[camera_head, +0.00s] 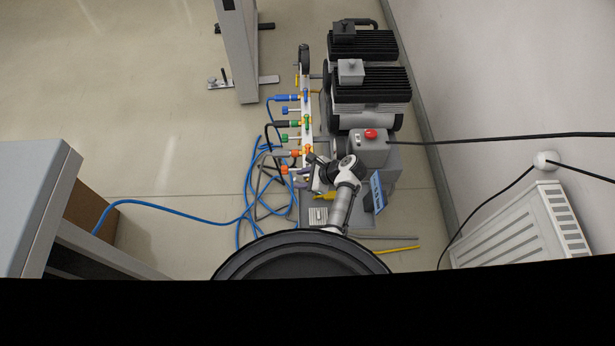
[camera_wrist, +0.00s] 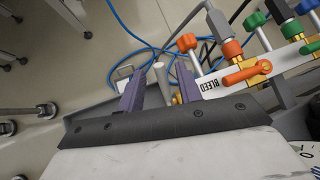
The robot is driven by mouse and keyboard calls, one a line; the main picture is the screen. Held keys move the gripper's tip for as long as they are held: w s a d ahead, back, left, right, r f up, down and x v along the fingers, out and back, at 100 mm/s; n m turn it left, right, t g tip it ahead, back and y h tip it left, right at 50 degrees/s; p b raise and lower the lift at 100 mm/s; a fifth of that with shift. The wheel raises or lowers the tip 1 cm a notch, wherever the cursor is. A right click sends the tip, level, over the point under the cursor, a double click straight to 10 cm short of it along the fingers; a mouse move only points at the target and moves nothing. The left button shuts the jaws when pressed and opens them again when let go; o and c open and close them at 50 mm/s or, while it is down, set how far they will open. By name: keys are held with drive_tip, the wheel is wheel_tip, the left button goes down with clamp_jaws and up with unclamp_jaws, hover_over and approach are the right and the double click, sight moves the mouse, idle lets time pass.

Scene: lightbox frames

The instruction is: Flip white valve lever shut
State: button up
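My gripper (camera_wrist: 160,86) is open, with its two purple fingers apart, at the near end of the valve manifold. A pale, off-white rod-like piece (camera_wrist: 161,74) shows between the fingertips; it may be the white lever, and I cannot tell whether a finger touches it. The white manifold plate (camera_wrist: 228,82), marked BLEED, is just right of the right finger. In the head view my gripper (camera_head: 298,178) is beside the manifold (camera_head: 305,112), and my arm hides part of that end. No white lever can be made out there.
An orange lever (camera_wrist: 246,74) and an orange knob (camera_wrist: 187,42) are close to the right finger; green and blue valves follow. Blue hoses (camera_head: 222,221) loop on the floor left of the manifold. A grey box with a red button (camera_head: 370,134) and compressors (camera_head: 368,86) stand right.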

drive_tip(key=v, duration=1.3)
drive_tip(key=shift+d+r+b, duration=0.25)
drive_tip(key=shift+b, duration=0.1)
drive_tip(key=w+a+h+b, duration=0.1)
drive_tip(key=a+h+b, duration=0.45)
drive_tip(key=a, duration=0.25)
drive_tip(key=x, duration=1.4)
drive_tip(key=shift+s+m+g+y+b, duration=0.25)
drive_tip(key=shift+m+g+y+b, duration=0.05)
drive_tip(key=shift+g+y+b, duration=0.1)
drive_tip(key=shift+f, duration=0.1)
drive_tip(key=shift+c, duration=0.4)
clamp_jaws()
